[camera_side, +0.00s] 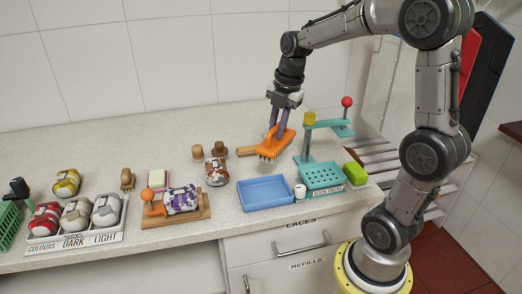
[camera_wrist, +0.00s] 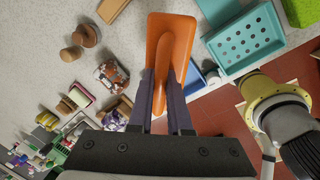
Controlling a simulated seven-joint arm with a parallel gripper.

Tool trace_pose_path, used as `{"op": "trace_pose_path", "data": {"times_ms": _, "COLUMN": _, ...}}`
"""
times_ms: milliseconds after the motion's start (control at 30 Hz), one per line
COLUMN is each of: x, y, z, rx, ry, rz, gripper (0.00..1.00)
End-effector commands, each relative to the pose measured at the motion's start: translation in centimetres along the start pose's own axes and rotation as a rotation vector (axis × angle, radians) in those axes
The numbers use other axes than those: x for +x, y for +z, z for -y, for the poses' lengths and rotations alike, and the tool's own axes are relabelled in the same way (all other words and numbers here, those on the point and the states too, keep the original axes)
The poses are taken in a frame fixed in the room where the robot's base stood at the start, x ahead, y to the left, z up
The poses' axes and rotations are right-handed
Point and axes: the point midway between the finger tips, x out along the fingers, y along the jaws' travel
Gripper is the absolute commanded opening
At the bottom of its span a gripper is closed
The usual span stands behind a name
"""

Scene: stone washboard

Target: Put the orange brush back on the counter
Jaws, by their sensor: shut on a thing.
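My gripper (camera_side: 280,115) is shut on the orange brush (camera_side: 275,146), which has an orange handle and dark bristles facing down. The brush is at the back of the speckled counter (camera_side: 140,131), just behind the blue tray (camera_side: 265,192). I cannot tell whether its bristles touch the counter. In the wrist view the brush (camera_wrist: 172,48) lies between the two dark purple fingers (camera_wrist: 165,95), its flat orange back towards the camera.
A teal sock press (camera_side: 322,178) with a red-knobbed lever and a green sponge (camera_side: 354,173) stand to the right. Rolled socks (camera_side: 217,170) and brown knobs (camera_side: 219,148) are further left. The back left counter is clear.

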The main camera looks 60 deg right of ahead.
Motion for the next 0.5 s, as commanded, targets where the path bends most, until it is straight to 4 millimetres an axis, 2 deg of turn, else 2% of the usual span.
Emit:
{"op": "trace_pose_path", "data": {"times_ms": 100, "x": 2.0, "y": 0.9, "z": -2.0, "rx": 0.000, "ry": -0.004, "rz": -0.003, "gripper": 0.00}}
{"op": "trace_pose_path", "data": {"times_ms": 300, "x": 5.5, "y": 1.9, "z": -3.7, "rx": -0.001, "ry": -0.003, "rz": -0.002, "gripper": 0.00}}
{"op": "trace_pose_path", "data": {"times_ms": 500, "x": 6.9, "y": 2.3, "z": -4.5, "rx": -0.001, "ry": 0.001, "rz": -0.001, "gripper": 0.00}}
